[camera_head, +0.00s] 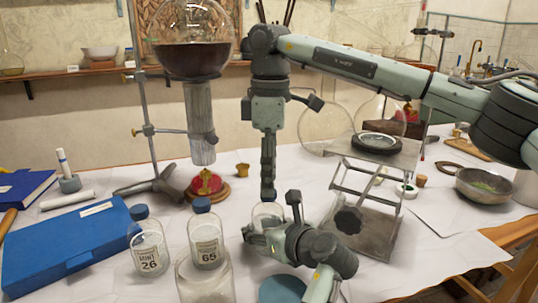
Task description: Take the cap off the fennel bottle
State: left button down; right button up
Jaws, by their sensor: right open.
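A clear bottle (207,247) with a blue cap (200,205) stands left of centre; its label shows 65, its word too small to read. A capped bottle marked MINT 26 (149,255) stands left of it. My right gripper (268,195) points down, its fingers seen edge-on, open and empty. Just below its tips is a clear glass vessel (267,213), mostly hidden behind my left gripper (248,235). The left fingers are low and foreshortened; I cannot tell whether they hold the glass. No label reading fennel can be made out.
A blue box (65,250) lies at left. An empty glass jar (203,285) and a blue-green disc (282,290) are in front. A round flask (193,40) hangs on a stand at back left. A metal jack stand (375,235) stands right of my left gripper.

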aim_at(268, 221)
jog(key=shift+f, duration=1.15)
